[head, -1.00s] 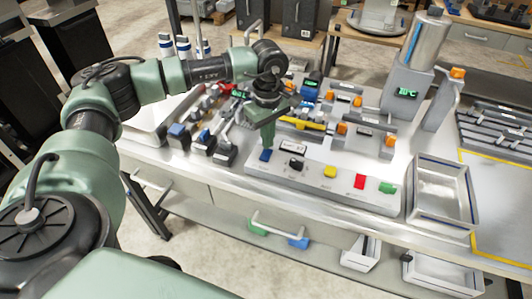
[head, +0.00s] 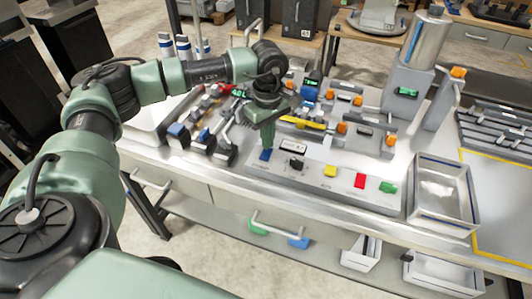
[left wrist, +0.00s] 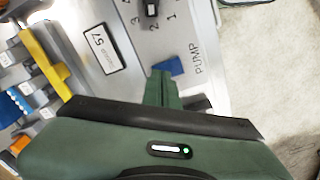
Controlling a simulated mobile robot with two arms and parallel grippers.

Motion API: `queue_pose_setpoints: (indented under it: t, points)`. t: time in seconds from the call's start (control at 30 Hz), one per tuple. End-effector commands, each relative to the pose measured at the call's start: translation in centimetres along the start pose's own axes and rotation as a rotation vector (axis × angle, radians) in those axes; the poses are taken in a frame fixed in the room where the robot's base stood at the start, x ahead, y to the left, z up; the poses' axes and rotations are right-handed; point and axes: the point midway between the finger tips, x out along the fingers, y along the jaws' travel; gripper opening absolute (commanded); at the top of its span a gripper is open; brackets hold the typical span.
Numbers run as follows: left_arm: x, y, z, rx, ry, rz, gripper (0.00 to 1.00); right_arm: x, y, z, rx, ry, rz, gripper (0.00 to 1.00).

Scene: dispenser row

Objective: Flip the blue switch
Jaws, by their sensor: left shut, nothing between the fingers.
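The blue switch (head: 265,155) is at the left end of the row on a pale control panel (head: 325,192). My left gripper (head: 267,146) points down with its fingers shut and empty. Its tips are right at the blue switch and partly cover it. In the left wrist view the blue switch (left wrist: 172,66) shows just beyond the fingertips (left wrist: 163,76), beside the word PUMP. I cannot tell whether the tips touch it, nor which way the switch is set. My right gripper is not in view.
Black (head: 297,164), yellow (head: 330,171), red (head: 360,181) and green (head: 388,187) controls sit along the same panel. Levers and dispensers crowd behind it. An open metal tray (head: 442,215) stands to the right. Bare bench lies in front of the panel.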

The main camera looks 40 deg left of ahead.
Motion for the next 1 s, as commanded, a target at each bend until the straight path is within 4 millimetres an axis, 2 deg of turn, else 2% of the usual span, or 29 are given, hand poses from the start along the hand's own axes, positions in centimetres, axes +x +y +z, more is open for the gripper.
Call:
queue_pose_setpoints:
  t: [1.0]
  points:
    - [1.7,0.0,0.0,0.0,0.0,-0.001,0.0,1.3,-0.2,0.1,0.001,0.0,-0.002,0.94]
